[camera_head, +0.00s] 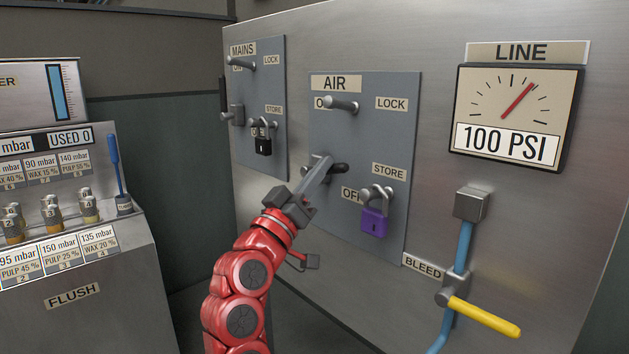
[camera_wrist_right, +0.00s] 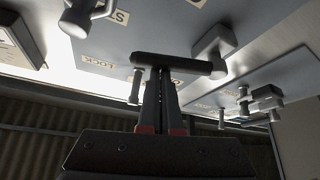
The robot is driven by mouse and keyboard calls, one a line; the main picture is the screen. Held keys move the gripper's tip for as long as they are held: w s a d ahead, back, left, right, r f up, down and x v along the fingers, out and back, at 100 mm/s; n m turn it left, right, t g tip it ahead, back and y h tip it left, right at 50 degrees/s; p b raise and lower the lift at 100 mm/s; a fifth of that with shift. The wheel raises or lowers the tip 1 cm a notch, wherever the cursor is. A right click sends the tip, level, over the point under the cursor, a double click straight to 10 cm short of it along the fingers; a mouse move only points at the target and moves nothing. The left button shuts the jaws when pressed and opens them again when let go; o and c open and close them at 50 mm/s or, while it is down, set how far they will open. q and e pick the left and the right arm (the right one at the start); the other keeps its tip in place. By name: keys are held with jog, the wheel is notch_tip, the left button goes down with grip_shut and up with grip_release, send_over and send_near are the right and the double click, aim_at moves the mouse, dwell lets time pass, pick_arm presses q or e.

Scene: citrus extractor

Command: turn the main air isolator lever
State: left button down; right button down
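The air isolator lever has a black handle (camera_head: 340,168) on the grey AIR panel (camera_head: 360,135), between the ON and OFF labels. The handle points right and is partly hidden by my gripper. In the right wrist view the black handle (camera_wrist_right: 178,65) lies across my fingertips, with its grey hub (camera_wrist_right: 213,50) at the right end. My right gripper (camera_head: 325,168) reaches up from below to the handle and looks shut, its fingers close together. The tips seem to meet the handle, not straddle it; firm contact is unclear. My left gripper is not in view.
A grey peg (camera_head: 342,104) sticks out above the lever. A purple padlock (camera_head: 374,221) hangs at STORE. The MAINS panel (camera_head: 262,90) with a black padlock (camera_head: 262,144) is left. The LINE gauge (camera_head: 515,115) reads 100 PSI. A yellow bleed handle (camera_head: 485,315) juts out lower right.

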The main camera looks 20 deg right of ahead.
jog(key=shift+s+d+f, duration=0.1)
jog(key=shift+s+f, duration=0.05)
jog(key=shift+f, duration=0.7)
